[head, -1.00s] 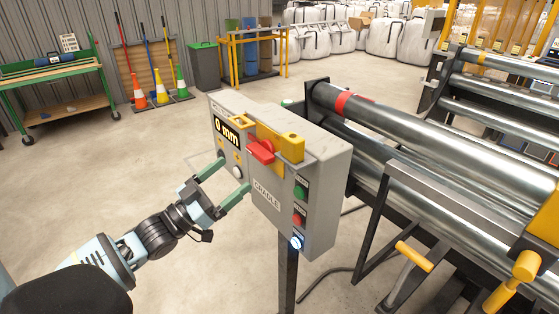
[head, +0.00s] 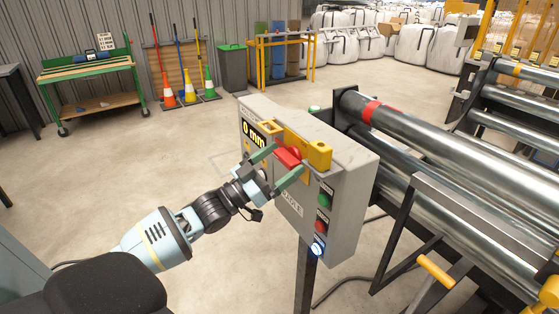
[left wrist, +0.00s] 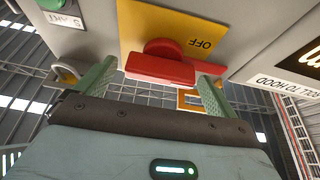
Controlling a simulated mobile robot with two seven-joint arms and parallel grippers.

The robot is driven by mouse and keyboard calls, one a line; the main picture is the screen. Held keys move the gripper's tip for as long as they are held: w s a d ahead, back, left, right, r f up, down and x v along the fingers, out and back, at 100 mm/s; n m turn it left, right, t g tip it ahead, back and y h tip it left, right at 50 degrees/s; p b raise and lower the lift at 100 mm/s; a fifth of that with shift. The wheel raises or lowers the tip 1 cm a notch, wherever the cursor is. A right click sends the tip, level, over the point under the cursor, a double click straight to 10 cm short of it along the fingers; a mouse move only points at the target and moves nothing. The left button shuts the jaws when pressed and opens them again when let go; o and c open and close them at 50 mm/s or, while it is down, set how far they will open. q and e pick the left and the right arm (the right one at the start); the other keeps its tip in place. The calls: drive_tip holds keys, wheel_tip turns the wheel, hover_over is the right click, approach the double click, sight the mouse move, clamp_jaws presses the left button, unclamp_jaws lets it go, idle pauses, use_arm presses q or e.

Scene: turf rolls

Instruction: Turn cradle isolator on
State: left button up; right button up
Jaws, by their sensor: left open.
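The cradle isolator is a red rotary handle (head: 288,157) on a yellow plate (head: 303,172) on the front of a grey control box (head: 344,180). The handle also shows in the left wrist view (left wrist: 160,67), lying crosswise, with "OFF" readable on the yellow plate (left wrist: 200,35). My left gripper (head: 276,165) is open, its green fingers on either side of the red handle. In the left wrist view the fingers (left wrist: 155,85) stand near the handle's two ends. I cannot tell whether they touch it. My right gripper is not in view.
Green and red buttons and a lit blue one (head: 317,249) sit on the box's right side. Steel rollers (head: 430,150) in a dark frame stand close at right. The floor left of the box is clear. A green bench (head: 90,85) stands further back.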

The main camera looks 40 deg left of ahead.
use_arm(q)
drive_tip(key=shift+w, duration=0.1)
drive_tip(key=shift+c, duration=0.2)
drive_tip(key=c, duration=0.9)
drive_tip(key=shift+c, duration=0.2)
